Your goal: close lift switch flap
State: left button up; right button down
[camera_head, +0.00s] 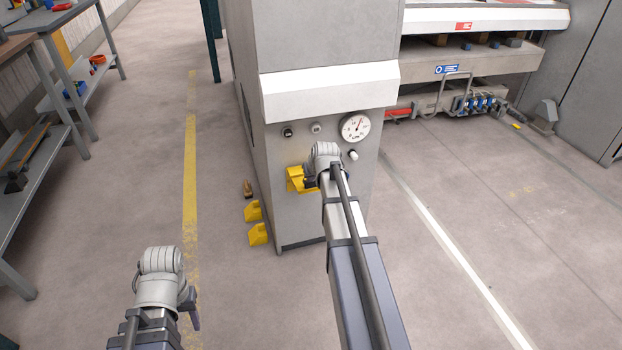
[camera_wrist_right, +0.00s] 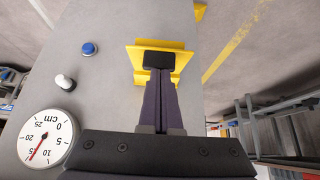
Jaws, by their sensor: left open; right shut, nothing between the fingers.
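The yellow lift switch flap (camera_head: 293,175) is on the front of the grey machine cabinet, below the gauge, partly hidden by my right wrist. In the right wrist view the yellow flap (camera_wrist_right: 134,54) stands out from the grey panel behind my fingertips. My right gripper (camera_wrist_right: 158,62) is shut and empty, its dark tips overlapping the flap in the picture. I cannot tell whether they touch it. In the head view the right gripper (camera_head: 310,184) is mostly hidden by its wrist. My left gripper (camera_head: 194,316) is low at the left, away from the cabinet, only partly visible.
The cabinet (camera_head: 300,225) also carries a round gauge (camera_head: 356,127), a white knob (camera_head: 353,155) and small buttons. Yellow wedge-shaped pieces (camera_head: 258,234) are at its lower left edge. Shelving (camera_head: 45,150) stands at the left. The floor between is clear.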

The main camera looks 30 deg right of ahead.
notch_tip(320, 180, down, 13)
jog(key=s+t+h+b, duration=0.15)
jog(key=t+b, duration=0.35)
jog(key=b, duration=1.5)
jog(key=w+d+f+t+b, duration=0.1)
jog(key=w+f+b, duration=0.5)
jog(key=b, duration=0.3)
jog(key=shift+w+d+f+t+b, duration=0.15)
jog(key=shift+w+f+t+b, duration=0.2)
jog(key=shift+f, duration=0.2)
jog(key=shift+r, duration=0.1)
jog(key=shift+r+p, duration=0.75)
jog(key=shift+p, duration=0.05)
